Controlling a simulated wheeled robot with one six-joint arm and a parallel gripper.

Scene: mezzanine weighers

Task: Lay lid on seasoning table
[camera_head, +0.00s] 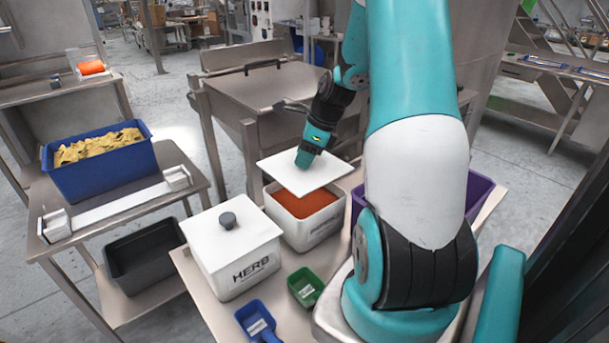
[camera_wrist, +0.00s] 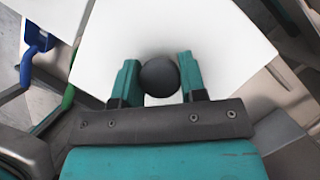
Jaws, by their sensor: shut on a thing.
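The white square lid (camera_head: 318,175) is held above an open white tub (camera_head: 306,236) of orange-red seasoning, tilted and covering part of the tub's opening in the head view. In the wrist view the lid (camera_wrist: 175,40) fills the upper middle, and its dark round knob (camera_wrist: 159,77) sits between the fingers. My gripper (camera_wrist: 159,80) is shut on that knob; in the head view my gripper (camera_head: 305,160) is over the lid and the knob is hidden. The seasoning table (camera_head: 192,270) is a metal table bearing the tubs. Whether the lid touches the tub rim is unclear.
A lidded HERB tub (camera_head: 240,270) stands left of the open tub. A green scoop (camera_head: 305,287) and a blue scoop (camera_head: 257,322) lie in front. A purple bin (camera_head: 478,196) is partly behind my arm. A blue crate (camera_head: 100,165) is on another table at left.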

